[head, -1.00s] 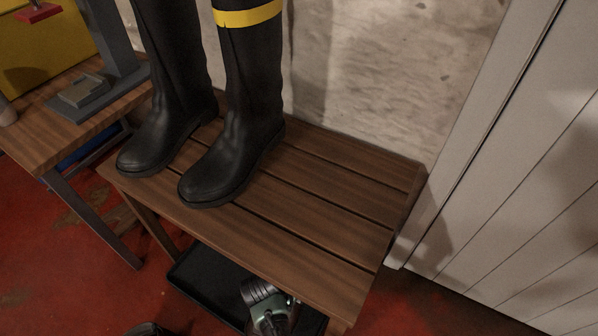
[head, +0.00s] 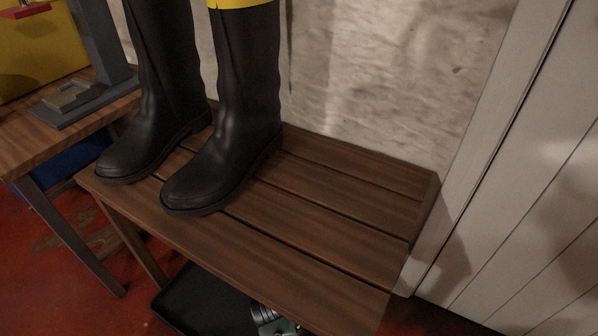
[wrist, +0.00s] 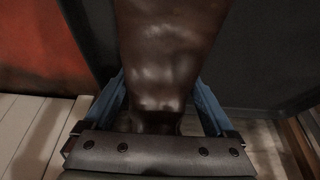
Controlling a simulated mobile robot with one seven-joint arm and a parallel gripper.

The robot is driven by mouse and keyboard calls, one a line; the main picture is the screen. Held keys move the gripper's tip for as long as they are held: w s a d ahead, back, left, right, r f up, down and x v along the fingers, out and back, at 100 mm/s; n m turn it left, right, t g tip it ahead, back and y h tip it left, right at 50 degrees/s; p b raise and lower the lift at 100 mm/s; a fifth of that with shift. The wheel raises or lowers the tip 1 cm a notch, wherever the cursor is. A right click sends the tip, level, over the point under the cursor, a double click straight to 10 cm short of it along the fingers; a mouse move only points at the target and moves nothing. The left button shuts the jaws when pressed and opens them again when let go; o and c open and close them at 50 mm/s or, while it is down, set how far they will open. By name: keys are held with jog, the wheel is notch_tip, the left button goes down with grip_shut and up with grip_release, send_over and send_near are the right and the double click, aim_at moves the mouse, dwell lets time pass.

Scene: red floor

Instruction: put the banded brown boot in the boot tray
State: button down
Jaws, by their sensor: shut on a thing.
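The brown boot (wrist: 165,45) fills the middle of the wrist view as a shiny dark-brown form. My gripper (wrist: 158,88) is shut on it, with a blue finger on each side. Its band does not show, and its upper part runs out of the picture. The boot and my gripper are not seen in the head view. A black, low-rimmed tray (head: 195,305), which looks like the boot tray, lies under the slatted bench at the bottom of the head view. The bench and the picture edge hide part of it.
A pair of tall black boots (head: 225,160), one yellow-banded, stands on the wooden bench (head: 330,215). An unclear metallic and green thing (head: 272,322) shows by the tray. A wooden table (head: 70,130) is at left; a pale panelled surface (head: 530,220) is at right.

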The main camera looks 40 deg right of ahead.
jog(key=shift+w+d, duration=0.15)
jog(key=shift+d, duration=0.05)
jog(key=shift+f, duration=0.15)
grip_release()
jog(key=p+v, duration=0.5)
jog(key=v, duration=0.1)
jog(key=shift+p+v, duration=0.8)
